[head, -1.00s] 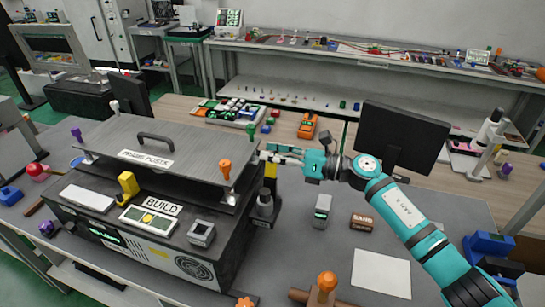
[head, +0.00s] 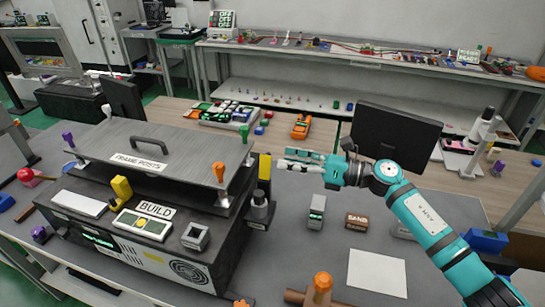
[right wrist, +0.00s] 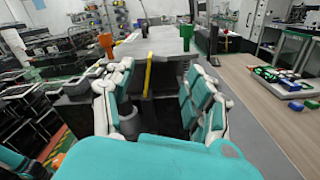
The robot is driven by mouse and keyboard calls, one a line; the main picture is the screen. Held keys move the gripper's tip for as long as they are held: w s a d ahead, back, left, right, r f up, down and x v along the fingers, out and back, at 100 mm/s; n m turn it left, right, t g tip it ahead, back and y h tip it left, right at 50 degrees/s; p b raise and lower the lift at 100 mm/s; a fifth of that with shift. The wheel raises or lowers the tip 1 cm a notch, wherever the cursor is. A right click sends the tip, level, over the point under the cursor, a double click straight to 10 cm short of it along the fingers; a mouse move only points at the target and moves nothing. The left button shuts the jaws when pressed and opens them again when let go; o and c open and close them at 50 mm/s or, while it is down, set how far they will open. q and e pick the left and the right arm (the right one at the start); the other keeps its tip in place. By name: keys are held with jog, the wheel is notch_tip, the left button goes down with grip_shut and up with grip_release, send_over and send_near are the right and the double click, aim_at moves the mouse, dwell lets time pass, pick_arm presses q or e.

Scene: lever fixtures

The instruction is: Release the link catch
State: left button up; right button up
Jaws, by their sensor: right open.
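The dark machine with the "BUILD" label (head: 156,209) stands at the left, with a grey lid plate (head: 160,150) marked "FRAME POSTS" on it. A yellow upright strip (head: 265,167), which may be the link catch, is at the machine's right end. An orange post (head: 219,170) stands at the lid's near right corner. My right gripper (head: 284,158) is open and empty, just right of the yellow strip and pointing at it. In the right wrist view, the yellow strip (right wrist: 148,72) shows beyond and between the spread fingers (right wrist: 160,66). My left gripper is out of view.
A dark grey cylinder (head: 260,207) stands beside the machine below the gripper. A small grey box (head: 316,212), a "SAND" block (head: 356,220) and a white sheet (head: 377,272) lie on the table to the right. A black monitor (head: 396,137) stands behind my arm.

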jog(key=v, duration=0.6)
dwell(0.3)
